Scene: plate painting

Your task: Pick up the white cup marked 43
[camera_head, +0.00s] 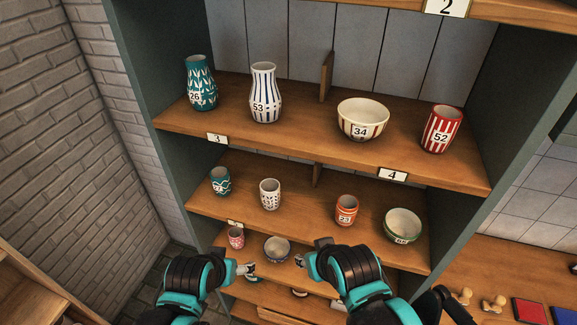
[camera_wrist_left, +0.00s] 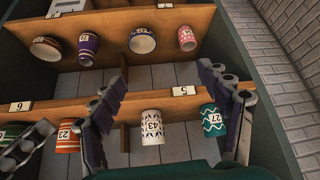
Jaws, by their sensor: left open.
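The white cup marked 43 (camera_head: 270,194) has a dark pattern and stands upright on the middle shelf (camera_head: 290,205) in the head view, left of the orange cup. It also shows in the left wrist view (camera_wrist_left: 152,128), where the picture is turned over. My left gripper (camera_head: 245,269) is open and empty. It is lower than the cup and in front of the shelf. In the wrist view its two fingers (camera_wrist_left: 162,78) frame the cup from either side, apart from it. My right gripper (camera_head: 311,256) is to the right, in front of the lower shelf; its jaw opening is unclear.
A teal cup (camera_head: 220,182) stands left of the cup; an orange cup (camera_head: 346,210) and a green bowl (camera_head: 403,225) stand right. A low divider (camera_head: 317,175) is behind. A pink cup (camera_head: 236,238) and a blue bowl (camera_head: 277,249) are on the shelf below.

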